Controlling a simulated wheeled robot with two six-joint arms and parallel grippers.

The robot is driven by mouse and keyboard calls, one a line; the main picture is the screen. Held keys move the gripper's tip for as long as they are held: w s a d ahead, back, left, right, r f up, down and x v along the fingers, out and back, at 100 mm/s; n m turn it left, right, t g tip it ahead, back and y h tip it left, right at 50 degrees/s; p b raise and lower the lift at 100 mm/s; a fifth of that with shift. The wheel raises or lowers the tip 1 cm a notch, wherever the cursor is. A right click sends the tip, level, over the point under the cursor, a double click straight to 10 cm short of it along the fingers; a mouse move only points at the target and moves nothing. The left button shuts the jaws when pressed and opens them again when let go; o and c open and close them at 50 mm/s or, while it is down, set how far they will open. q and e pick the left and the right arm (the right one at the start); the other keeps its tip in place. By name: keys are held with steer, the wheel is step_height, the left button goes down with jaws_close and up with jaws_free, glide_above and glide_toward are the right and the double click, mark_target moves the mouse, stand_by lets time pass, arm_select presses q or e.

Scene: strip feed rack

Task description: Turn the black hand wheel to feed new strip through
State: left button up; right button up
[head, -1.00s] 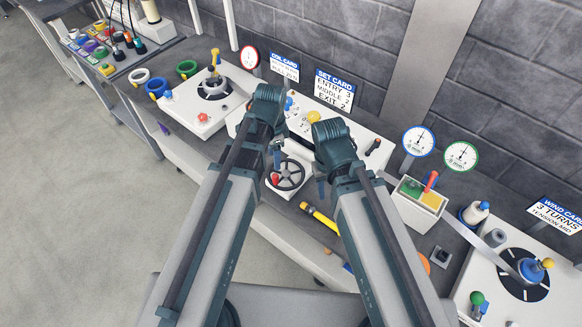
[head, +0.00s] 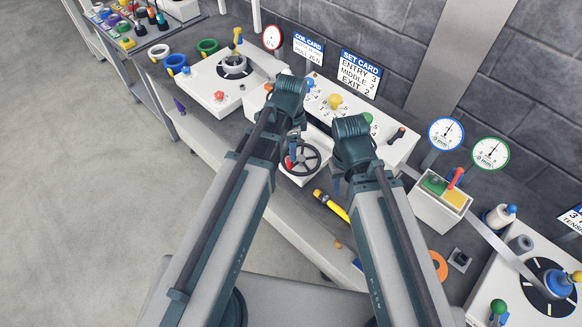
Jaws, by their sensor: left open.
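The black hand wheel (head: 303,160) with a red knob (head: 289,162) sits on a white block at the front of the white strip feed machine (head: 388,140). My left gripper (head: 294,143) is at the wheel's upper left side, largely hidden by its own arm; it is open, and I cannot tell whether it touches the wheel. My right gripper (head: 336,186) is just right of the wheel, apart from it, pointing down; its jaws are too small to read. The metal strip (head: 500,247) runs at the right to a reel with a blue hub (head: 556,283).
The set card (head: 359,72) and coil card (head: 308,47) stand behind the machine. A yellow tool (head: 331,206) lies on the bench in front. Grey floor is clear at left.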

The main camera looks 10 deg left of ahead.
mark_target(301, 156)
arm_select(q)
step_height(301, 156, down, 8)
steer(key=b, duration=0.6)
steer(key=shift+r, duration=0.25)
jaws_close()
